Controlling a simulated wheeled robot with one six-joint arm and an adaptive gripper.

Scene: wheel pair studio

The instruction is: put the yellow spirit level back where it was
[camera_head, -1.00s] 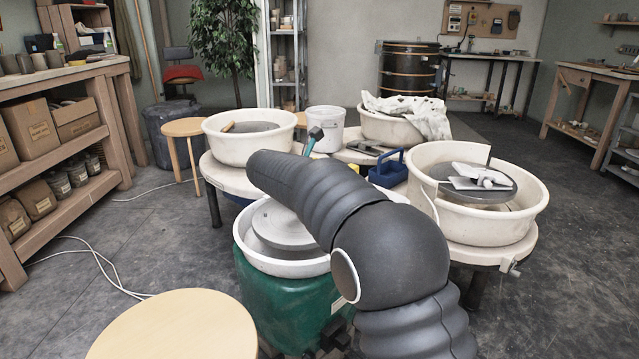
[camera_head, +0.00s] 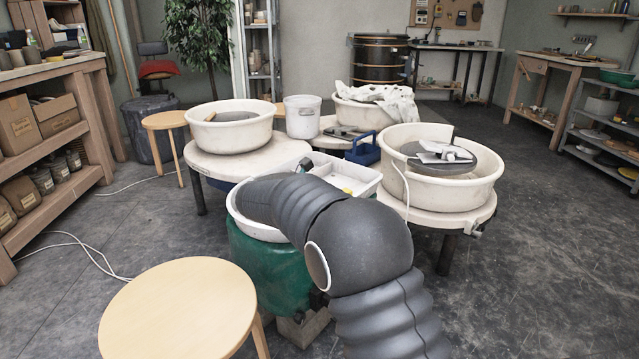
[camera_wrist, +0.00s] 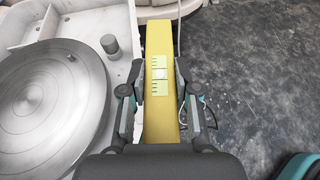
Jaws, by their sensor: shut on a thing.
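The yellow spirit level (camera_wrist: 158,115) is held lengthwise between the two fingers of my gripper (camera_wrist: 160,90) in the wrist view. Its vial with pale green marks shows between the fingertips, and its lower end is hidden by the gripper body. It lies along the right edge of a white wheel tray, with dark floor to its right. I cannot tell whether it touches the tray. In the head view my arm hides the gripper. A small yellow patch (camera_head: 347,190) shows at the white tray (camera_head: 365,179); I cannot tell whether it is the level.
A grey wheel head (camera_wrist: 50,95) and a small grey knob (camera_wrist: 110,45) are left of the level. White basins (camera_head: 230,127) and (camera_head: 452,180) stand on wheel tables around my arm. A round wooden stool (camera_head: 180,310) stands front left. Open floor lies at right.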

